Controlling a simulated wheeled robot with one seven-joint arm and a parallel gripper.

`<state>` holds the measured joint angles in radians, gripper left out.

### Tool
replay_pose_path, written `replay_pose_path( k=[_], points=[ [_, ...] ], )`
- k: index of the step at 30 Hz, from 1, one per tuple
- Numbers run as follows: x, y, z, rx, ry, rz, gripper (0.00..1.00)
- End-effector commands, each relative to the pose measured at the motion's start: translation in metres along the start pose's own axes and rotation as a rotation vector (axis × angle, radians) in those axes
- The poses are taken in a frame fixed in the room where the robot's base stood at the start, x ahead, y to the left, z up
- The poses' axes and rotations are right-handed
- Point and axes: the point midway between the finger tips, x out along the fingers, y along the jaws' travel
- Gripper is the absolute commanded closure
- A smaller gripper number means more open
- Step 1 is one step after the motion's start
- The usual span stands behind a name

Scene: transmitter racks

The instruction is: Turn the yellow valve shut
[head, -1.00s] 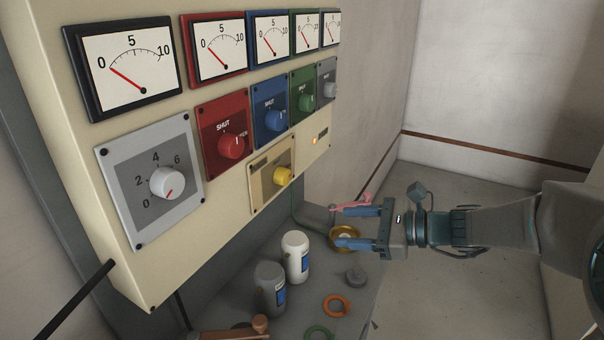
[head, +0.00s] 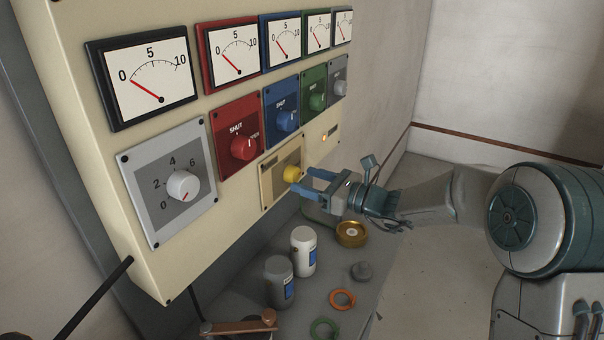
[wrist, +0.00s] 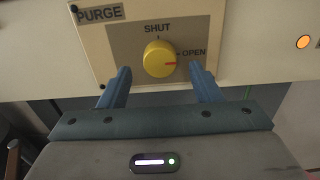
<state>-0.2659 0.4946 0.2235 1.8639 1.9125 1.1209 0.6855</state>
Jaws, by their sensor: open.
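The yellow valve (head: 291,173) is a round knob on a tan plate (head: 268,188) low on the cream panel. In the wrist view the yellow knob (wrist: 159,58) has its red mark pointing right, at OPEN; SHUT is printed above it and PURGE at the plate's upper left. My gripper (head: 306,182) is open and faces the knob. In the wrist view its blue fingers (wrist: 161,82) stand to the left and right, a little below the knob, with nothing between them. Whether a finger touches the knob cannot be told from the head view.
Red (head: 243,146), blue (head: 287,120) and green (head: 317,102) knobs sit above, with a grey dial (head: 183,186) to the left. An orange lamp (wrist: 303,42) glows to the right. Below, the bench holds a white bottle (head: 303,252), a grey bottle (head: 279,282) and rings.

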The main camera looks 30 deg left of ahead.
Motion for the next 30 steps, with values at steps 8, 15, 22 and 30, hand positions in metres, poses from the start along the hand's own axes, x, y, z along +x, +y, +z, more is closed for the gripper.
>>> replay_pose_path(
  k=[8, 15, 22, 30],
  points=[
    [0.023, 0.0, 0.0, 0.0, 0.0, 0.0, 0.42],
    [0.024, 0.0, 0.0, 0.0, 0.0, 0.0, 0.42],
    [0.024, 0.0, 0.0, 0.0, 0.0, 0.0, 0.87],
    [0.023, -0.001, -0.002, -0.022, -0.001, -0.001, 0.87]
  ],
)
